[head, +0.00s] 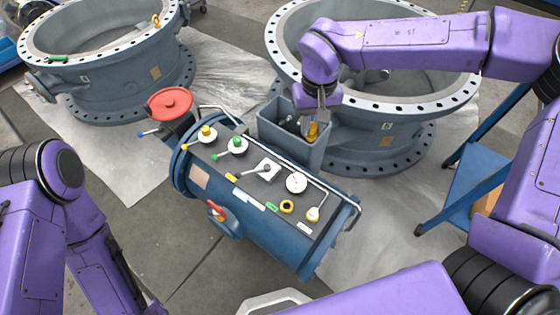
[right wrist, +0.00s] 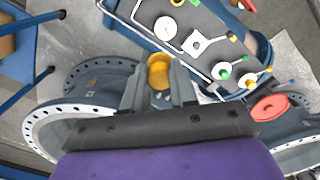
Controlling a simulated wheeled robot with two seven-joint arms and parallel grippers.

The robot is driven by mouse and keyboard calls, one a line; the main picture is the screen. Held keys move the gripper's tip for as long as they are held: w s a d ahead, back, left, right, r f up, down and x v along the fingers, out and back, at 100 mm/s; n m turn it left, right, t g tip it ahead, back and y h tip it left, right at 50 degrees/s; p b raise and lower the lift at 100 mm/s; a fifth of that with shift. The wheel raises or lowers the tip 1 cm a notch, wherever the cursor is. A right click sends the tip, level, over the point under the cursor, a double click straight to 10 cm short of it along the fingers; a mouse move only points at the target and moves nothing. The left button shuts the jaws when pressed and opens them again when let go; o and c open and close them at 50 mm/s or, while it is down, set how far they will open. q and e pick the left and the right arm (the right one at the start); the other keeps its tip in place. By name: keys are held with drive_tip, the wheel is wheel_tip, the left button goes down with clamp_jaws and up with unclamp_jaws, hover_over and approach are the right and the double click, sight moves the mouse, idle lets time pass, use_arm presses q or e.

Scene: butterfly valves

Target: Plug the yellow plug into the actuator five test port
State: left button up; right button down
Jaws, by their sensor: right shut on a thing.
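My right gripper (head: 318,114) is shut on the yellow plug (head: 313,131), over the right side of the open grey bin. In the right wrist view, the plug (right wrist: 158,72) sits between the two fingertips (right wrist: 158,85). A yellow-ringed round port (head: 287,207) is on the dark top panel of the blue actuator (head: 262,228), between a green label and a white-based lever. The plug is apart from this port, farther back. I cannot read which number the actuator bears. My left arm is at the lower left, with its gripper out of view.
The grey bin (head: 270,126) is fixed behind the panel and holds small dark items. The panel carries a gauge (head: 297,182), levers and a bent metal rail. A red handwheel (head: 170,102) stands at its left end. Large flanged valves (head: 375,135) (head: 112,85) stand behind.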

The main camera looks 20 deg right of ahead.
drive_tip(key=f+m+b, duration=0.1)
drive_tip(key=f+m, duration=0.1)
drive_tip(key=a+f+m+b, duration=0.1)
drive_tip(key=f+m, duration=0.1)
drive_tip(key=m, duration=0.1)
drive_tip(key=shift+s+f, duration=0.1)
drive_tip(key=shift+f, duration=0.15)
drive_tip(key=s+a+f+m+b, duration=0.1)
drive_tip(key=f+m+b, duration=0.4)
drive_tip(key=f+m, duration=0.2)
drive_tip(key=s+a+f+m+b, duration=0.1)
drive_tip(key=a+f+m+b, duration=0.1)
drive_tip(key=f+m+b, duration=0.3)
drive_tip(key=s+a+f+m+b, duration=0.2)
drive_tip(key=f+m+b, duration=0.3)
drive_tip(key=f+m, duration=0.5)
drive_tip(key=shift+a+f+m+b, duration=0.1)
drive_tip(key=shift+f+m+b, duration=0.1)
drive_tip(key=shift+m, duration=0.6)
drive_tip(key=shift+f+m+b, duration=0.15)
drive_tip(key=shift+f+m, duration=0.05)
drive_tip(key=shift+m, duration=0.6)
use_arm(q)
wheel_tip(320, 180, down, 18)
drive_tip(key=s, duration=0.1)
drive_tip(key=shift+s, duration=0.25)
drive_tip(key=shift+r+p, duration=0.3)
drive_tip(key=shift+p, duration=0.05)
use_arm(e)
drive_tip(key=shift+w, duration=0.1)
